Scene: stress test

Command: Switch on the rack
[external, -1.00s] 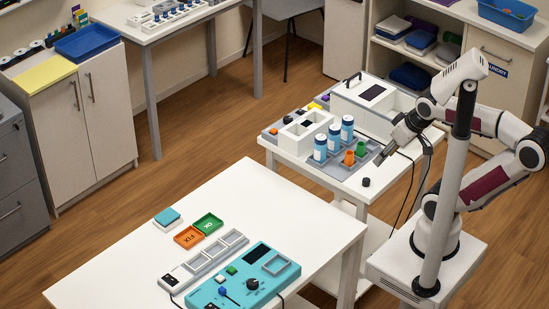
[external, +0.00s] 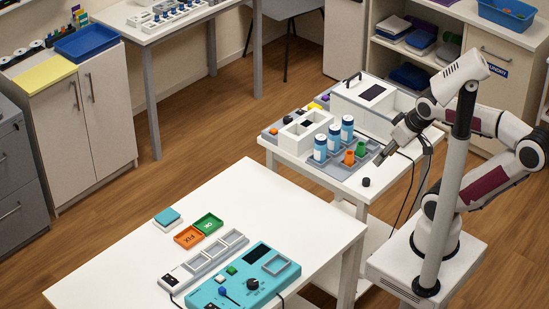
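A long grey rack (external: 204,258) with several square bays lies on the white front table. A small dark spot, perhaps its switch, shows at its near left end; I cannot tell its state. A teal control unit (external: 240,281) lies beside the rack, with a black knob (external: 253,284), a blue-tipped lever (external: 223,290), small green and white buttons and a dark display (external: 258,253). My gripper (external: 382,156) points down over the right side of the cart, far from the rack. Its fingers are too small to tell open from shut. I see nothing held in it.
The white cart (external: 347,188) bears blue-white bottles (external: 320,148), orange and green pieces, a white box (external: 372,98) and a black knob-like piece (external: 366,182). Orange (external: 188,237) and green (external: 208,224) trays and a teal-topped block (external: 167,218) lie on the table. Its left part is clear.

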